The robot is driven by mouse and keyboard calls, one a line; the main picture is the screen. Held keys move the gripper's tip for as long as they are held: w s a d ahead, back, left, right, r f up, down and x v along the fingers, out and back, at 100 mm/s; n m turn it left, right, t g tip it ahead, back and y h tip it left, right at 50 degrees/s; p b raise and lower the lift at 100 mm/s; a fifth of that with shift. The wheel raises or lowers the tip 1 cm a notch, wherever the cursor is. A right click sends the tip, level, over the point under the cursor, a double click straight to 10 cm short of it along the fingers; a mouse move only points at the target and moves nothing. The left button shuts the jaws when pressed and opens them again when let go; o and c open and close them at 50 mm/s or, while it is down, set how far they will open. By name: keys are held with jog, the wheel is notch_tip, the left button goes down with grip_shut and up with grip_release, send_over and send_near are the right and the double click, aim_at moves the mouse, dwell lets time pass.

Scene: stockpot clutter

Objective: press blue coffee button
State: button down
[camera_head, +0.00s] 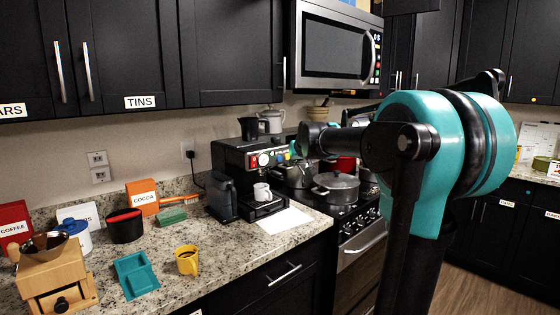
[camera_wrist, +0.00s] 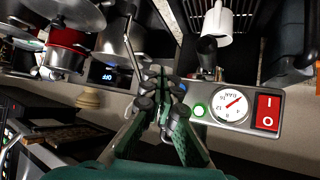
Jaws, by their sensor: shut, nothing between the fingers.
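The black coffee machine (camera_head: 236,158) stands on the counter. My gripper (camera_head: 296,150) is at the right part of this panel. In the wrist view my gripper (camera_wrist: 162,84) has its green fingers together with nothing between them. A small bluish patch (camera_wrist: 181,87) shows right beside the fingertips. It may be the blue button, mostly hidden by the fingers. I cannot tell whether the fingertips touch it.
A white cup (camera_head: 262,192) stands on the machine's drip tray. Pots, including a grey lidded one (camera_head: 337,188), are on the stove close to the right. A yellow mug (camera_head: 187,261), a wooden grinder (camera_head: 57,278) and a teal tray (camera_head: 136,275) are on the left counter.

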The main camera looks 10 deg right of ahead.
jog(key=shift+w+a, duration=0.7)
jog(key=shift+w, duration=0.25)
jog(key=shift+w+a, duration=0.7)
jog(key=shift+w, duration=0.25)
jog(key=shift+w, duration=0.1)
jog(key=shift+w+a, duration=0.25)
jog(key=shift+w+a, duration=0.25)
jog(key=shift+w, duration=0.05)
dwell(0.8)
jog(key=shift+s+d, duration=0.5)
jog(key=shift+s, duration=0.15)
dwell(0.3)
jog(key=s+d, duration=0.1)
jog(key=s, duration=0.1)
jog(key=s+d, duration=0.2)
dwell(0.5)
